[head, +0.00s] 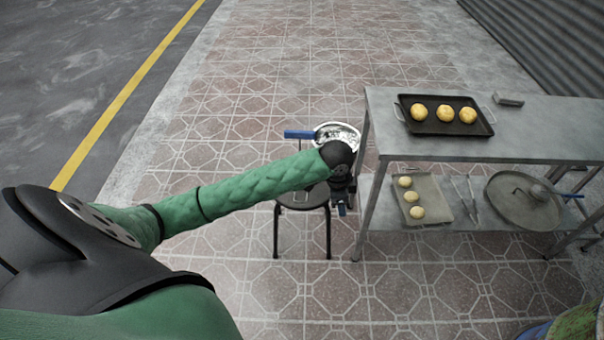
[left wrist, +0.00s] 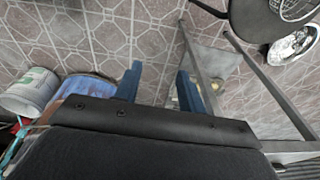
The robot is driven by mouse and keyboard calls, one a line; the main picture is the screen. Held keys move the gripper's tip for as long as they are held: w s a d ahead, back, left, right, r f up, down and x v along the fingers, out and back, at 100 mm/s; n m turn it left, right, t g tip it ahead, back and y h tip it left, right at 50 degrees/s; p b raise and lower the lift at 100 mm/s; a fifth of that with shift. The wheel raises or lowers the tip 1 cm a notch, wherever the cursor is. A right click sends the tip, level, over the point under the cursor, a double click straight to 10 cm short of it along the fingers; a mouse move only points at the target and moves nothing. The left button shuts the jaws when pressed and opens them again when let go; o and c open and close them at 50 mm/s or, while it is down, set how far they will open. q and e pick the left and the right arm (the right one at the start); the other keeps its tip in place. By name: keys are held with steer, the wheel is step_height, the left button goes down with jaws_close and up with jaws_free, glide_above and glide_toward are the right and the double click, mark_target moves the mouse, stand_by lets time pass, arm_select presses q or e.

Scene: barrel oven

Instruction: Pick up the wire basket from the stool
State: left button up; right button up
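The dark round stool (head: 303,198) stands left of the metal table, partly behind my left arm in the head view. The stool (left wrist: 250,20) also shows at the top right of the left wrist view. The wire basket (left wrist: 297,8) lies on it there, cut off by the frame edge. In the head view the basket is mostly or wholly hidden by my arm. My left gripper (head: 342,207) hangs beside the stool's right side, apart from the basket. In the left wrist view its blue fingers (left wrist: 159,72) are spread with nothing held. My right gripper is not in view.
A shiny silver bowl (head: 338,135) and a blue bar (head: 299,134) show behind the stool. The metal table (head: 385,105) stands right, with a dark bun tray (head: 440,129) on top and a lower tray (head: 436,197). Tiled floor left of the stool is clear.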

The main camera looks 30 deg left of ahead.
arm_select(q)
steer(key=y, duration=0.2)
glide_toward(299, 131)
steer(key=d+f, duration=0.6)
steer(key=shift+g+h, duration=0.3)
steer(key=shift+g, duration=0.4)
steer(key=a+r, duration=0.1)
steer(key=a, duration=0.3)
steer(key=a+r, duration=0.1)
steer(key=a, duration=0.1)
steer(key=shift+w+a+r+p, duration=0.25)
steer(key=shift+r+p, duration=0.05)
steer(key=shift+r, duration=0.05)
steer(key=shift+a+f, duration=0.1)
steer(key=shift+f, duration=0.85)
steer(key=shift+w+f+p, duration=0.1)
steer(key=shift+f+p, duration=0.3)
steer(key=shift+f, duration=0.1)
steer(key=f, duration=0.1)
steer(key=f+p, duration=0.1)
steer(key=f, duration=0.1)
steer(key=shift+w+f, duration=0.2)
steer(key=shift+w, duration=0.1)
steer(key=shift+f, duration=0.65)
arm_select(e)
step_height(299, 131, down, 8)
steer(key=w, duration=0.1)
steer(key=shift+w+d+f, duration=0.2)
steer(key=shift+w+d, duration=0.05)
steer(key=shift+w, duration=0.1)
